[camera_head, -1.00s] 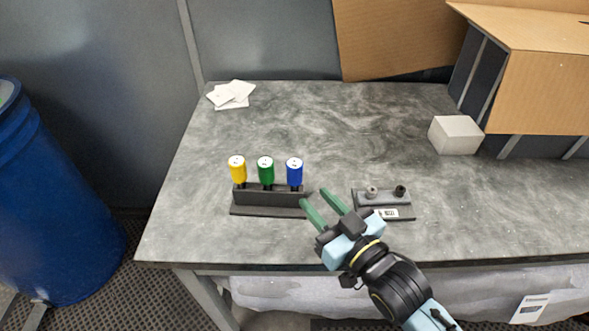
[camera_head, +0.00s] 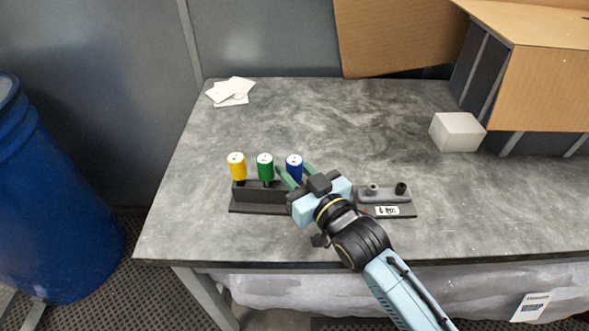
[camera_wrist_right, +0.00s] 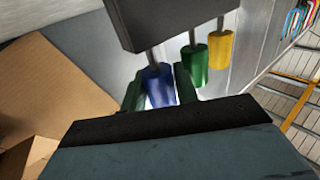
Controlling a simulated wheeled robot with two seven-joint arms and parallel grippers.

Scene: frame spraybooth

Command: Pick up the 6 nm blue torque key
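The blue torque key (camera_head: 294,164) stands upright at the right end of a dark holder (camera_head: 262,208), beside the green key (camera_head: 265,165) and the yellow key (camera_head: 237,166). My right gripper (camera_head: 296,172) is open, with its green fingers on either side of the blue key. In the right wrist view the blue key (camera_wrist_right: 159,86) sits between the two fingertips, and the finger on the green key's side lies in the gap between the two keys. Whether the fingers touch the blue key cannot be told. My left gripper is out of view.
A small grey fixture (camera_head: 385,194) with two posts and a label stands right of the holder. A pale block (camera_head: 457,132) and cardboard boxes (camera_head: 545,85) are at the right. White papers (camera_head: 231,91) lie at the back left. The table's middle is clear.

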